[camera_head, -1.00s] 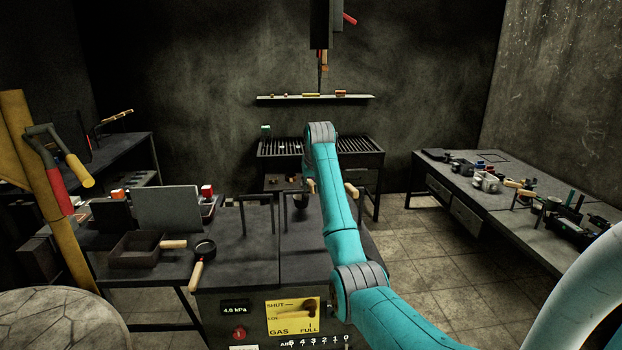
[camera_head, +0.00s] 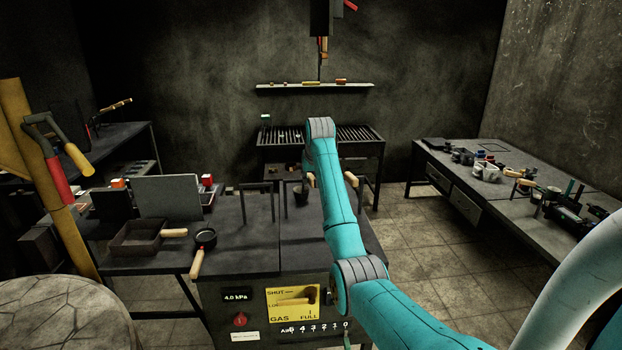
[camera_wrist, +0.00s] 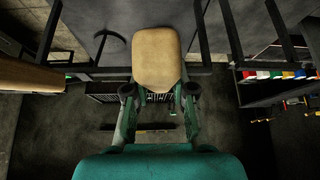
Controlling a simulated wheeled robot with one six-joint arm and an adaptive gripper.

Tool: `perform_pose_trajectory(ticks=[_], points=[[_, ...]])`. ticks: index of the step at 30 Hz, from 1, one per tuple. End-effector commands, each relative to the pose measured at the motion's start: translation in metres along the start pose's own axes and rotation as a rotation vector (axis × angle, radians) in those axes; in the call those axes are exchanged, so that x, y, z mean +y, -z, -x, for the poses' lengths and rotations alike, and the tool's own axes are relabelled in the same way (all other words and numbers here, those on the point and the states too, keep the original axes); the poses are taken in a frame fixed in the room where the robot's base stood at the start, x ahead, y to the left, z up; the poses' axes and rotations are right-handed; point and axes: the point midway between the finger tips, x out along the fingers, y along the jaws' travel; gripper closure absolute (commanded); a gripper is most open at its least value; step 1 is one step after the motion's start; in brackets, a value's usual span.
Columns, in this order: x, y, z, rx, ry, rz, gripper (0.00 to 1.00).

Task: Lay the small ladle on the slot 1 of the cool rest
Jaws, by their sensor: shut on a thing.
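In the wrist view my gripper (camera_wrist: 158,92) is shut on a light wooden handle (camera_wrist: 156,58), one finger on each side. The rest of the held tool is hidden behind the handle. In the head view my arm hides the gripper. A small dark cup (camera_head: 302,195) shows just left of the arm, probably the small ladle's bowl. Another dark round pan or ladle (camera_head: 204,238) with a wooden handle lies on the dark bench. I cannot tell surely which stand is the cool rest; black upright frames (camera_head: 257,186) rise from the bench near the cup.
A dark box (camera_head: 134,239) and an upright grey plate (camera_head: 168,197) stand on the bench at left. A slatted grill table (camera_head: 360,134) is behind. A side table (camera_head: 455,193) with several small tools is at right. Tiled floor (camera_head: 425,240) between is clear.

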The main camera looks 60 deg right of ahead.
Motion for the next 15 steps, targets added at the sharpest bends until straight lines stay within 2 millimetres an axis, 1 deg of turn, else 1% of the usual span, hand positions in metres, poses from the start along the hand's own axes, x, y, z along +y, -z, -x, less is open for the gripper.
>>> perform_pose_trajectory(ticks=[9, 10, 11, 12, 13, 15], points=[[0.0, -0.0003, -0.0009, 0.001, 0.0, 0.0, 1.0], [0.0, -0.0004, -0.001, 0.001, 0.0, 0.0, 0.71], [0.0, -0.0004, -0.001, 0.001, 0.0, 0.0, 0.63], [0.0, -0.0005, -0.001, 0.001, 0.0, 0.0, 0.53], [0.0, -0.0005, -0.0011, 0.001, 0.0, 0.0, 0.46], [0.0, -0.0006, -0.0011, 0.001, 0.0, 0.0, 0.46]])
